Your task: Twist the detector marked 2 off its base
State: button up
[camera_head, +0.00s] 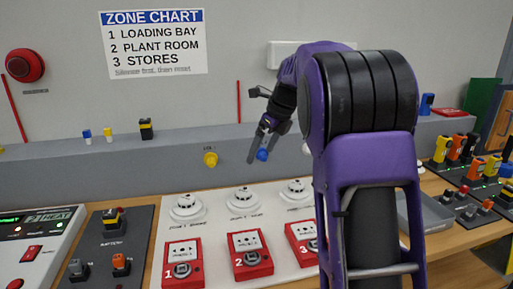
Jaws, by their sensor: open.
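Three white round detectors stand in a row on a pale board. The middle detector (243,200) sits above the red call point marked 2 (249,255); the small print under it is too small to read. The left detector (187,207) and the right detector (297,190) flank it. My gripper (258,152) is open, above and behind the middle detector in the picture, clear of it. A blue knob (262,155) shows at its fingertips; I cannot tell whether it is between them or behind. My arm covers the board's right end.
Red call points 1 (183,264) and 3 (305,240) stand in front of the detectors. A yellow knob (210,159) is on the grey ledge (150,160). A grey tray (425,212) and several coloured devices are right of my arm.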

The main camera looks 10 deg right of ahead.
aim_at(245, 191)
jog(key=b+x, duration=0.3)
jog(key=x, duration=1.4)
jog(key=shift+s, duration=0.1)
jog(key=c, duration=1.5)
